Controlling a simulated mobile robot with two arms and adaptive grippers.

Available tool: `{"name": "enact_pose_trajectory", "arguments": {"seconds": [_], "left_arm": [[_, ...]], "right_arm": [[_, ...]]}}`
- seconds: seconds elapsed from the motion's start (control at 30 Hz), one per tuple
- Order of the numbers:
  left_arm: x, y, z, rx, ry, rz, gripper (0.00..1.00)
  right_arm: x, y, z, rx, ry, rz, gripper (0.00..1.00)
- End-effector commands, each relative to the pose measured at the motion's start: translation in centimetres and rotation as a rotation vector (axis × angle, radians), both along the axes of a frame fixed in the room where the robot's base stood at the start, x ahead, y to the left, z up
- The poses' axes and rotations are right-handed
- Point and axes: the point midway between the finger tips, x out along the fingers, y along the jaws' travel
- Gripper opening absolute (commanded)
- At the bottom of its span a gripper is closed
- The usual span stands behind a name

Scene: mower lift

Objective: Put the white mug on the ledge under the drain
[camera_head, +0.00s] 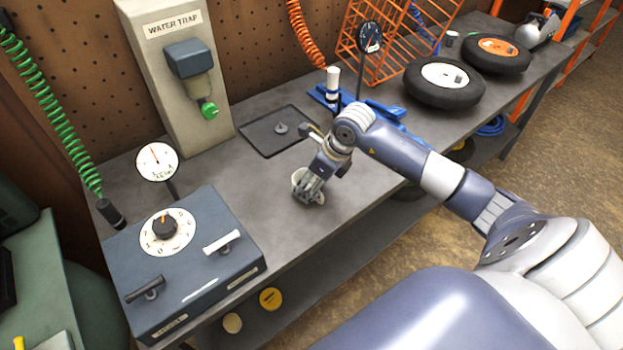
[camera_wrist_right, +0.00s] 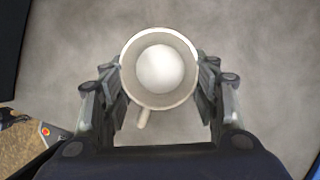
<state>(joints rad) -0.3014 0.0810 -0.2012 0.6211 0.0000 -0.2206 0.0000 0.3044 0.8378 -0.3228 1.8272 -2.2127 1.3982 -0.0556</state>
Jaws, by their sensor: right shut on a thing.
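The white mug (camera_head: 297,180) is at the front part of the grey bench, in my right gripper (camera_head: 312,190). In the right wrist view the mug (camera_wrist_right: 159,33) shows from above, with its round rim and its handle towards the lower left. The fingers of my right gripper (camera_wrist_right: 160,95) are on both sides of it and shut on it. I cannot tell whether its base touches the bench. The water trap (camera_head: 188,60) is a grey panel at the back with a green drain (camera_head: 208,109) at its lower end. My left gripper is not in view.
A dark tray (camera_head: 262,143) with a small grey piece lies right of the water trap. A blue box (camera_head: 185,285) with a dial and handles stands at the left. A gauge (camera_head: 157,162) stands behind it. Wheels (camera_head: 425,92) lie at the right. Bare bench (camera_head: 240,185) lies between.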

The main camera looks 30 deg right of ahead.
Motion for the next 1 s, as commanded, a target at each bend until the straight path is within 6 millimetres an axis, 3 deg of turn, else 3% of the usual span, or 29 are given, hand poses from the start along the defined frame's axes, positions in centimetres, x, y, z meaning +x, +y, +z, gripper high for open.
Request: {"name": "enact_pose_trajectory", "arguments": {"seconds": [0.27,0.3,0.37,0.77,0.87,1.0], "left_arm": [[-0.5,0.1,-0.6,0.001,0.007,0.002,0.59],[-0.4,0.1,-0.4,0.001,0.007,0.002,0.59],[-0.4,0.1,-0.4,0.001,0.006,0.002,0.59],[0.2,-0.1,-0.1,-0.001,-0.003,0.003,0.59],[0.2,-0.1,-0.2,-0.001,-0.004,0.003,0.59],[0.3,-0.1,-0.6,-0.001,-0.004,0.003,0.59]], "right_arm": [[0.1,0.0,-0.4,-0.002,-0.002,0.000,0.31],[0.0,0.0,-0.2,-0.002,-0.002,0.000,0.64],[0.0,0.0,-0.2,-0.001,-0.001,0.001,0.75],[0.0,0.0,0.1,0.000,-0.002,0.001,0.75],[-0.1,-0.2,0.8,-0.003,-0.006,0.001,0.75],[-1.1,-0.7,3.2,-0.005,-0.007,0.003,0.75]]}}
